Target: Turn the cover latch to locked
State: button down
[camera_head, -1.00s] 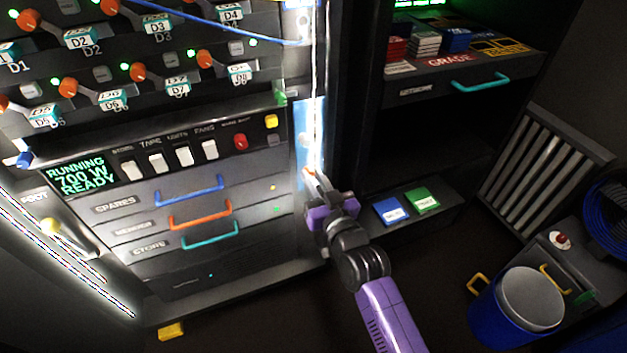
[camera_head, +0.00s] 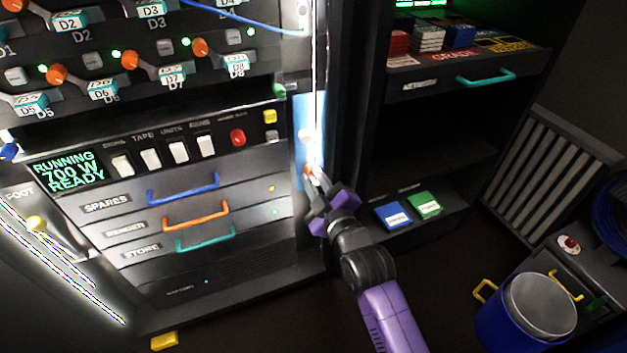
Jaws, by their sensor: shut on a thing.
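My gripper (camera_head: 314,176) is at the right edge of the lit cabinet, in front of a narrow blue strip (camera_head: 299,112). Its fingers point up and away from me and are shut on a small orange-red piece (camera_head: 308,170), which I take to be the cover latch. A small pale round knob (camera_head: 305,136) shows just above the fingertips. Glare and the fingers hide most of the latch, so I cannot tell its angle or whether it is locked.
Drawers with blue, orange and teal handles (camera_head: 184,190) are left of my gripper. A dark open shelf with a blue box (camera_head: 393,214) and a green box (camera_head: 425,204) is right. A blue bin (camera_head: 535,310) stands at lower right. A blue cable crosses the top.

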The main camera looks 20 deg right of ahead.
jog(key=n+b, duration=0.1)
jog(key=n, duration=0.4)
jog(key=shift+n, duration=0.4)
dwell(0.3)
jog(key=c, duration=1.3)
grip_release()
jog(key=shift+s+d+p, duration=0.15)
jog(key=shift+s+p, duration=0.8)
jog(key=shift+s, duration=3)
